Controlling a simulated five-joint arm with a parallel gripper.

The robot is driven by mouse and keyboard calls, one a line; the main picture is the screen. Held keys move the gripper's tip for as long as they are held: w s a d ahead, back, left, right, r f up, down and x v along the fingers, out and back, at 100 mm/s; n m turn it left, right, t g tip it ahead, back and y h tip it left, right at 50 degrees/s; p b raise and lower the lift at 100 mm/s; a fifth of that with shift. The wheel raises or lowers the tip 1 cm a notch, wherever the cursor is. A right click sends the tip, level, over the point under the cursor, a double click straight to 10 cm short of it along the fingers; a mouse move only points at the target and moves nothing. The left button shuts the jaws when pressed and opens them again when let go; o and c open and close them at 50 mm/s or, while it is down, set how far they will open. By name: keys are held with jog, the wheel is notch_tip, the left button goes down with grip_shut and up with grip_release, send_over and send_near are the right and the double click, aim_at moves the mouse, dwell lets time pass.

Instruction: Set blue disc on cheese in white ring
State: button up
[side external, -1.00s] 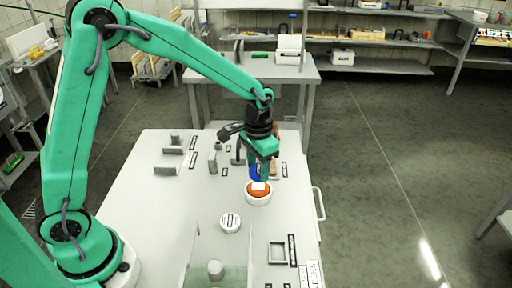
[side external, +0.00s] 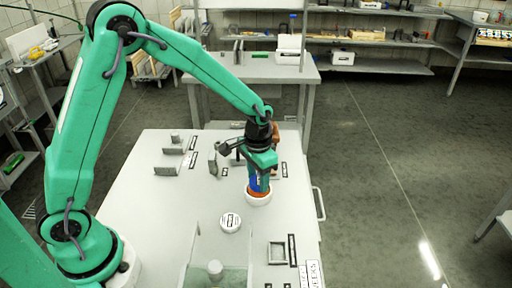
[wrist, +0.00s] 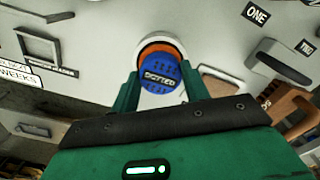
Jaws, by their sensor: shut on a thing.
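My gripper (side external: 259,184) is shut on a blue disc (side external: 253,182) held on edge, tilted, between its fingers. In the wrist view only the far edge of the cheese (wrist: 150,47) and part of the white ring (wrist: 160,37) show past the disc. I cannot tell whether the disc touches the cheese.
A white labelled round piece (side external: 230,222) lies in front and to the left. A square grey frame (side external: 276,253) is at the front right. Grey brackets (side external: 170,170) stand at the back left. A clear-walled area with a knob (side external: 215,268) is at the front.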

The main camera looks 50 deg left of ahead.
aim_at(257, 180)
jog(key=shift+f, duration=0.15)
jog(key=o, duration=1)
notch_tip(257, 180, up, 12)
jog(key=shift+r, duration=0.2)
dwell(0.5)
